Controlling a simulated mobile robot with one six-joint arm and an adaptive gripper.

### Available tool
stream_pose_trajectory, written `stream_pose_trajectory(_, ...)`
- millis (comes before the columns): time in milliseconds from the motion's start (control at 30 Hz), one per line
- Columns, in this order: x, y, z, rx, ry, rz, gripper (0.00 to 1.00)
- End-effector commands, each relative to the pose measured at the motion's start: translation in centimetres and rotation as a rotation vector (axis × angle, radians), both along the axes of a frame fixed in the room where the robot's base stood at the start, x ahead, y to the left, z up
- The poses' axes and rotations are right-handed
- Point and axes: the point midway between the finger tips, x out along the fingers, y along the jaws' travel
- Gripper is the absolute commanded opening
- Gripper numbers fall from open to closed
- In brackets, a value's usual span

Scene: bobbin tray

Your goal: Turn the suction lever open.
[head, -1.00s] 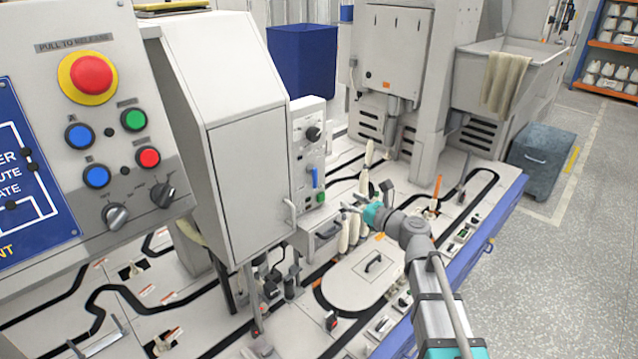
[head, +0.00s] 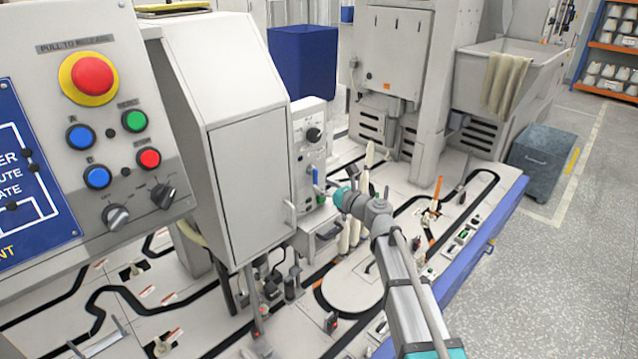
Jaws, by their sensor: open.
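A small light-grey control box (head: 309,143) stands right of the tall grey cabinet in the head view. On its front a blue lever (head: 315,176) points roughly upright, below a black knob (head: 314,134). I take this blue lever for the suction lever; no label on it is readable. My gripper (head: 326,187) is just right of the lever, its tips pointing at the box front. It is open and empty. Whether a finger touches the lever cannot be told at this size. The green button under the lever is largely hidden near my gripper.
White bobbins (head: 350,235) stand upright just below my wrist. The tall grey cabinet (head: 252,180) with a handle is close on the left. A panel with a red stop button (head: 92,75) is further left. Open air lies right of my arm above the track table.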

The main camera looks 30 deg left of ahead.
Motion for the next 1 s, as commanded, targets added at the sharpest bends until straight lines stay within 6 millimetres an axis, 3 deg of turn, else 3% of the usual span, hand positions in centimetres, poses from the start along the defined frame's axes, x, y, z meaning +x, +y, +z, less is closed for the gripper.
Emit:
stream_pose_trajectory(300, 0.9, 2.9, 0.0, 0.000, 0.000, 0.000, 0.57)
stream_pose_trajectory(700, 0.9, 3.1, 0.0, 0.000, 0.000, -0.001, 0.57)
stream_pose_trajectory(1000, 0.9, 3.1, 0.0, 0.000, 0.000, 0.000, 0.01)
